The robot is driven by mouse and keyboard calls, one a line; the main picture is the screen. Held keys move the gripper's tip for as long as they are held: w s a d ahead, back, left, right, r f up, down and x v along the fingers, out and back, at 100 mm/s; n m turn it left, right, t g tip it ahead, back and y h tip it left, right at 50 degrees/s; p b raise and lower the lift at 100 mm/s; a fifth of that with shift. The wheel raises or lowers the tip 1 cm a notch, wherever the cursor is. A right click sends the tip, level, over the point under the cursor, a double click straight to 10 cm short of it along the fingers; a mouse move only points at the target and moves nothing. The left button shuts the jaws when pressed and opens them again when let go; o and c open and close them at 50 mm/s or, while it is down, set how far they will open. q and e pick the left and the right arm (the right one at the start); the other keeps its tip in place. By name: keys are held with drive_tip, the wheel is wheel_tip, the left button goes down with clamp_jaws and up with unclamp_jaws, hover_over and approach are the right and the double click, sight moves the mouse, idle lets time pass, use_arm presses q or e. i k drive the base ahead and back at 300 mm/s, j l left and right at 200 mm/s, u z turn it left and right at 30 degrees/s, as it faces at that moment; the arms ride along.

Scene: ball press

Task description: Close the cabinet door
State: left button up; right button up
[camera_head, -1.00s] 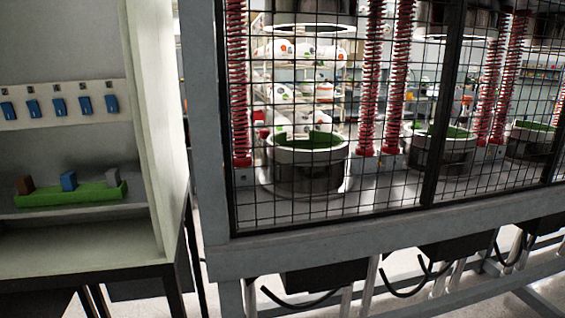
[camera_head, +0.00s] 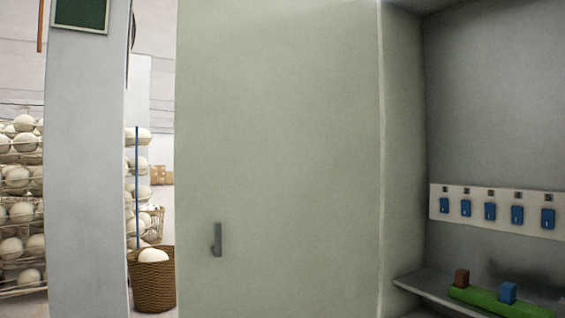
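The cabinet door (camera_head: 280,130) is a large pale grey-green panel in the middle of the head view. It stands open, to the left of the cabinet's interior. A small dark grey handle (camera_head: 217,240) sits low near the door's left edge. The open cabinet (camera_head: 490,90) is on the right. Inside it a white strip (camera_head: 497,211) carries a row of blue locks or tags on the back wall. Below, a green tray (camera_head: 500,301) with a brown block and a blue block rests on a shelf. Neither gripper is in view.
A grey pillar (camera_head: 85,170) stands to the left of the door. Wire racks of white balls (camera_head: 20,180) are at the far left. A wicker basket (camera_head: 152,285) with white balls stands between pillar and door. The floor is mostly out of view.

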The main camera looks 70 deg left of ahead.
sight(277, 127)
drive_tip(key=k+j, duration=0.1)
drive_tip(key=j, duration=0.3)
drive_tip(key=k+j, duration=0.1)
drive_tip(key=j, duration=0.35)
drive_tip(key=k+j, duration=0.1)
drive_tip(key=j, duration=0.3)
drive_tip(key=k+j, duration=0.15)
drive_tip(key=j, duration=0.3)
drive_tip(key=k+j, duration=0.1)
drive_tip(key=j, duration=0.3)
drive_tip(key=k+j, duration=0.1)
drive_tip(key=j, duration=0.35)
drive_tip(key=k+j, duration=0.1)
drive_tip(key=j, duration=0.3)
drive_tip(key=k+j, duration=0.1)
drive_tip(key=j, duration=0.35)
